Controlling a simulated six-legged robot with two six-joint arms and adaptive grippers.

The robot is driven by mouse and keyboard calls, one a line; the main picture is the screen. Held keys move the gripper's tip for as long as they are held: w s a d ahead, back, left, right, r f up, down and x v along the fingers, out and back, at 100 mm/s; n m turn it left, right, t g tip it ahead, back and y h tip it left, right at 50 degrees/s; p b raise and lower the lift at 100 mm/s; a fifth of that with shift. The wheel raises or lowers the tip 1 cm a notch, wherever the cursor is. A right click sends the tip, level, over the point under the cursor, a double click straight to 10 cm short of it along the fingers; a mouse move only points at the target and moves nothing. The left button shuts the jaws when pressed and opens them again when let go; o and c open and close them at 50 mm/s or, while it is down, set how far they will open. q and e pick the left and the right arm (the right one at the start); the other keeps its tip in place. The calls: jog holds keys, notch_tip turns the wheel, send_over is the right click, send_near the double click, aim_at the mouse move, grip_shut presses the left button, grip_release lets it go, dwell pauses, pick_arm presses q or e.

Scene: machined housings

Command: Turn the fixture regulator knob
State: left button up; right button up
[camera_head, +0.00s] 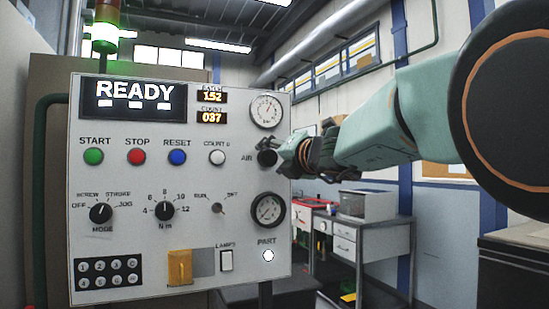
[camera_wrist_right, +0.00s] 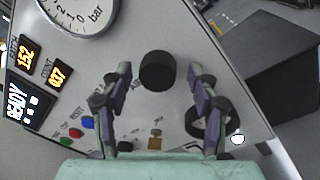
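The regulator knob (camera_head: 267,157) is a black round knob beside the AIR label on the right side of a light grey control panel (camera_head: 130,220). It also shows in the right wrist view (camera_wrist_right: 157,72) as a dark cylinder standing out from the panel. My right gripper (camera_head: 277,156) comes in from the right, close to the knob and partly over it. In the wrist view its two fingers are spread on either side of the knob, with gaps visible between them and it. Whether the fingertips reach past the knob's front is unclear. My left gripper is not in view.
The display (camera_head: 134,98) reads READY. A workbench (camera_head: 355,235) stands behind at right.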

jog(key=shift+s+a+r, duration=0.1)
jog(key=shift+a, duration=0.05)
jog(key=c, duration=1)
jog(key=shift+c, duration=0.2)
jog(key=shift+n, duration=0.3)
jog(key=shift+r+n+h+b, duration=0.15)
jog(key=shift+n+h, duration=0.1)
jog(key=shift+n, duration=1.25)
jog(key=shift+r+n+h+b, duration=0.15)
jog(key=shift+n+h, duration=0.1)
jog(key=shift+n, duration=1.25)
jog(key=o, duration=1.2)
jog(key=shift+f, duration=0.15)
